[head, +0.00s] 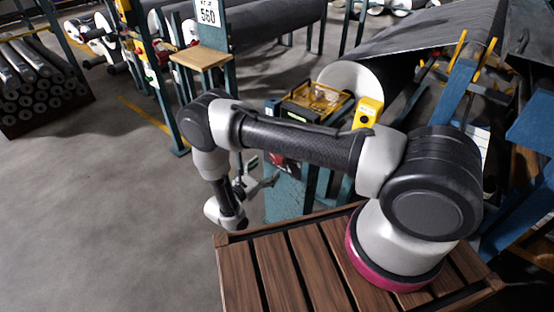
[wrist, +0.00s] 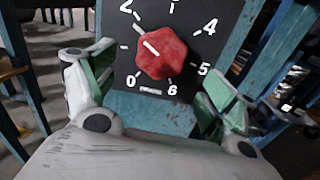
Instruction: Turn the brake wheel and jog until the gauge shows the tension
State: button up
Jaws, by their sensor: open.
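The red brake wheel (wrist: 162,55) sits on a black dial plate (wrist: 188,14) with white numbers in the wrist view. Its short white mark points up and left, towards the 2 side. My gripper (wrist: 156,75) is open, with one green-padded finger on each side of the wheel; I see no contact. In the head view my gripper (head: 256,184) is by a teal stand (head: 289,195), and the wheel is a small red patch beside it. A yellow-framed box (head: 318,97), perhaps the gauge, shows no readable value. A yellow box (head: 368,112) stands right of it.
A large grey roll (head: 430,40) with a pale end lies behind the stand. Teal posts and frames stand at right. A slatted wooden deck (head: 270,262) lies under my arm. Stacked rolls (head: 38,75) stand at far left. The grey floor at left is clear.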

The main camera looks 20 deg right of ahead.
jog(key=x, duration=0.7)
jog(key=shift+w+d, duration=0.1)
